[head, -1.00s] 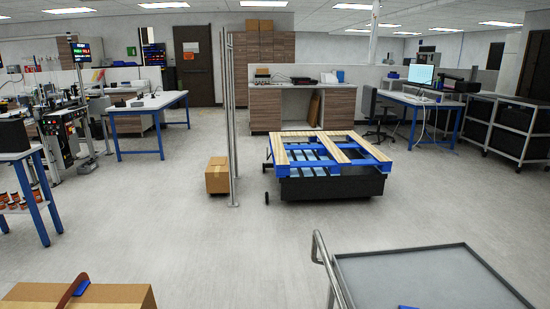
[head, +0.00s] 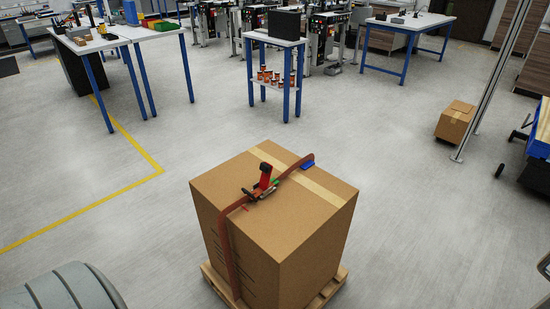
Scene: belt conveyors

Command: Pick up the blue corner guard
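A blue corner guard (head: 307,162) sits on the far top edge of a large cardboard box (head: 270,200), where a reddish-brown strap (head: 232,250) crosses that edge. The strap runs over the top of the box and down its near side. Neither of my grippers is in view.
The box stands on a wooden pallet (head: 335,285). A small carton (head: 455,122) lies by a metal post at the right. A small shelf table (head: 275,90) and workbenches stand behind. Open floor surrounds the box.

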